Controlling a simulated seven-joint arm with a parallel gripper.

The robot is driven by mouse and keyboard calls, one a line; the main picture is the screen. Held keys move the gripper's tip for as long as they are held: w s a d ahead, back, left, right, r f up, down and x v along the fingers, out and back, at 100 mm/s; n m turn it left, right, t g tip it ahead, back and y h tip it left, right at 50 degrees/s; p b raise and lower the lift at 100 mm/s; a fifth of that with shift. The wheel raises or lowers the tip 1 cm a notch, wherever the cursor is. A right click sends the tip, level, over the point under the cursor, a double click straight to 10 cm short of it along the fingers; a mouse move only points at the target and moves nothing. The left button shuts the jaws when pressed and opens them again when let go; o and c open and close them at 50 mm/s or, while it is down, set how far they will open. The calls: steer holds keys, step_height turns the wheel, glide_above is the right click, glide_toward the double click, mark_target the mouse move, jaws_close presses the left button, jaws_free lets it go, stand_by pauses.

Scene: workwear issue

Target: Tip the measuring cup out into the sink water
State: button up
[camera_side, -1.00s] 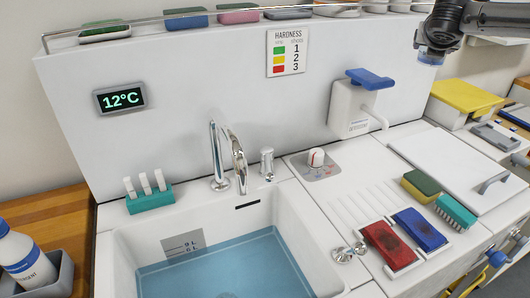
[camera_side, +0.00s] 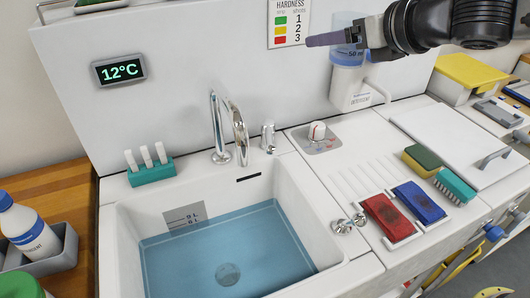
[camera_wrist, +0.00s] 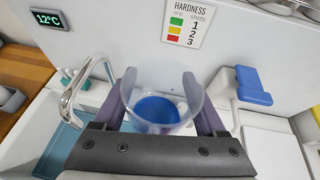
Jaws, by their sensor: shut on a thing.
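The cup is high above the counter and to the right of the sink water. A finger hides part of the cup in the side view.
A dispenser (camera_side: 352,95) stands behind the cup.

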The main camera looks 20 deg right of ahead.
steer(key=s+a+n+y, duration=0.2)
steer(key=a, duration=0.2)
step_height(320, 180, down, 26)
steer(key=shift+s, duration=0.25)
stand_by(0.5)
steer(key=shift+a, duration=0.15)
steer(key=a+f+n+t+h, duration=0.1)
steer(key=a+f+n+h, duration=0.3)
steer(key=f+n+h, duration=0.2)
steer(key=n, duration=0.2)
steer(key=shift+s+a+f+n, duration=0.2)
steer(key=shift+s+a+n, duration=0.15)
steer(key=shift+a+n, duration=0.05)
stand_by(1.1)
